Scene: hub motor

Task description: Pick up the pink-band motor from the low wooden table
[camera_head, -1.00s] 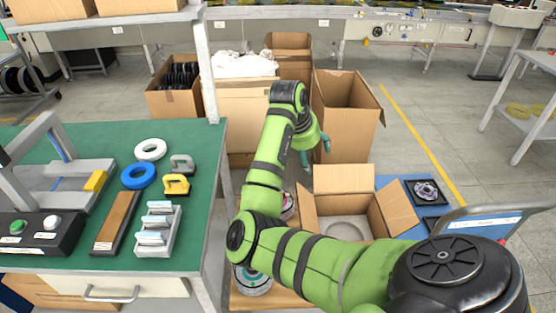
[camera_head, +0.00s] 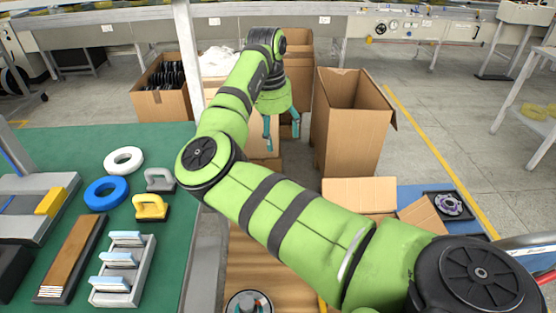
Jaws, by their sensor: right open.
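The low wooden table (camera_head: 262,262) stands in the lower middle, partly covered by my right arm. A grey motor (camera_head: 248,304) sits near its front, cut off by the bottom edge; it shows small teal marks, and no pink band can be made out on it. No pink-band motor is visible, and part of the tabletop is hidden behind my arm. My right gripper (camera_head: 282,128) points down beyond the table, in front of the cardboard boxes. Its teal fingers are apart with nothing between them. My left gripper is out of view.
A green workbench (camera_head: 158,185) with rings, clamps and a rack is at left. A tall open carton (camera_head: 345,135) stands right of my gripper. An open box (camera_head: 358,192) lies partly behind my arm.

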